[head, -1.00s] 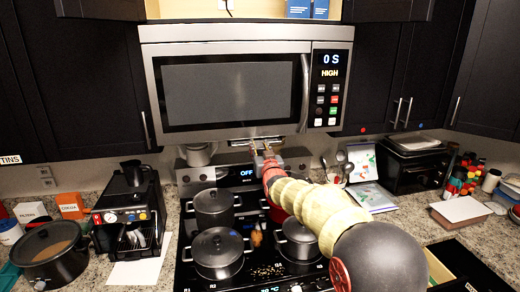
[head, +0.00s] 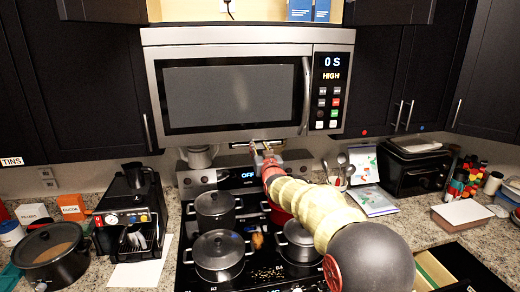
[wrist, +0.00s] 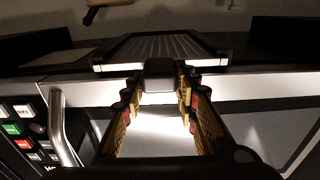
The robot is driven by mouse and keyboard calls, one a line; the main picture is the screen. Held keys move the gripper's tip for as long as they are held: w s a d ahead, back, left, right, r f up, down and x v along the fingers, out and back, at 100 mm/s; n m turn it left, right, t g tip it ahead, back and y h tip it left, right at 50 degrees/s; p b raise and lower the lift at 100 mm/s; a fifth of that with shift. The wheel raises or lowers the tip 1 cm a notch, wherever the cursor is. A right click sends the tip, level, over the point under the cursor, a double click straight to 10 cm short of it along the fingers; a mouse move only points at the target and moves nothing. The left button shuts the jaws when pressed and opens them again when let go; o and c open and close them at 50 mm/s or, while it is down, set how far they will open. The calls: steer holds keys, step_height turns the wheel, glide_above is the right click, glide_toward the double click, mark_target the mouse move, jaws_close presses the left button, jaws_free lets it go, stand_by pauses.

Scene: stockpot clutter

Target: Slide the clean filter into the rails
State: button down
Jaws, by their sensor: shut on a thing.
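In the wrist view, a dark grey ribbed filter (wrist: 150,46) lies flat at the underside of the microwave, beyond the fingers. A small grey block (wrist: 159,68) at its near edge sits between the fingertips. My gripper (wrist: 158,92) is shut on this block. In the head view, my gripper (head: 264,151) is just below the microwave (head: 240,90), above the back of the stove. Only a thin edge of the filter shows there. The rails cannot be made out clearly, so I cannot tell how far the filter sits in them.
Several lidded pots, including a front pot (head: 218,250), stand on the stove below my arm. A coffee machine (head: 132,215) stands to the left and a black toaster oven (head: 412,165) to the right. An open drawer (head: 450,270) is at the lower right.

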steer(key=shift+w+a, duration=0.15)
steer(key=shift+w, duration=0.4)
steer(key=c, duration=1.3)
jaws_free()
steer(key=shift+c, duration=0.2)
steer(key=shift+o, duration=0.2)
steer(key=shift+s, duration=0.15)
